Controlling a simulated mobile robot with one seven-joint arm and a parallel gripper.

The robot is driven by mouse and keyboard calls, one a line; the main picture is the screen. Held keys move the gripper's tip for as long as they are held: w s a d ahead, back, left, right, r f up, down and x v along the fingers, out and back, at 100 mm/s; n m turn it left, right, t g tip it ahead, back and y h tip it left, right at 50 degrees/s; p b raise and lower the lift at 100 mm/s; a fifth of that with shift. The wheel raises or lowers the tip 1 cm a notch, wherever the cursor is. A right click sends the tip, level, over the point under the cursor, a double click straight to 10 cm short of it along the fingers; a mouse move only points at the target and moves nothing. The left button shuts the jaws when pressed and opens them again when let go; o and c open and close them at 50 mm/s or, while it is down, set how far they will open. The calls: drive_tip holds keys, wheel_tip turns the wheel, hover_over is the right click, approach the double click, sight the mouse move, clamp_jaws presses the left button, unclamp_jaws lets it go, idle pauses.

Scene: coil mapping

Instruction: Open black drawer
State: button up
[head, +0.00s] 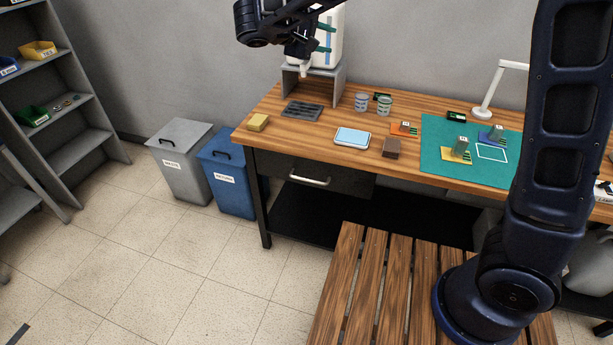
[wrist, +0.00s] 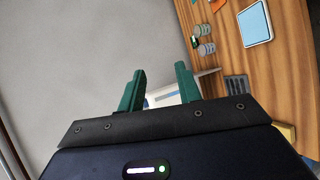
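The black drawer (head: 280,167) sits under the left part of the wooden desk and looks shut. Its silver bar handle (head: 309,181) is on the front face. My gripper (head: 325,38) is above the back left of the desk, in front of a white object, well above and behind the drawer. In the wrist view my gripper's two green fingers (wrist: 160,90) stand apart with nothing between them that they touch. The drawer does not show in the wrist view.
On the desk (head: 275,138) are a yellow sponge (head: 258,122), a dark tray (head: 302,110), a light blue box (head: 352,138) and a green mat (head: 437,135). A grey bin (head: 180,150) and a blue bin (head: 225,175) stand left of it. Floor before the drawer's left is clear.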

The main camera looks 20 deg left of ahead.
drive_tip(key=s+a+f+n+t+y, duration=0.1)
drive_tip(key=s+a+f+n+t, duration=0.15)
drive_tip(key=s+a, duration=0.6)
approach(305, 180)
drive_tip(key=shift+m, duration=0.35)
drive_tip(key=x, duration=1.1)
drive_tip(key=shift+c, duration=0.2)
clamp_jaws()
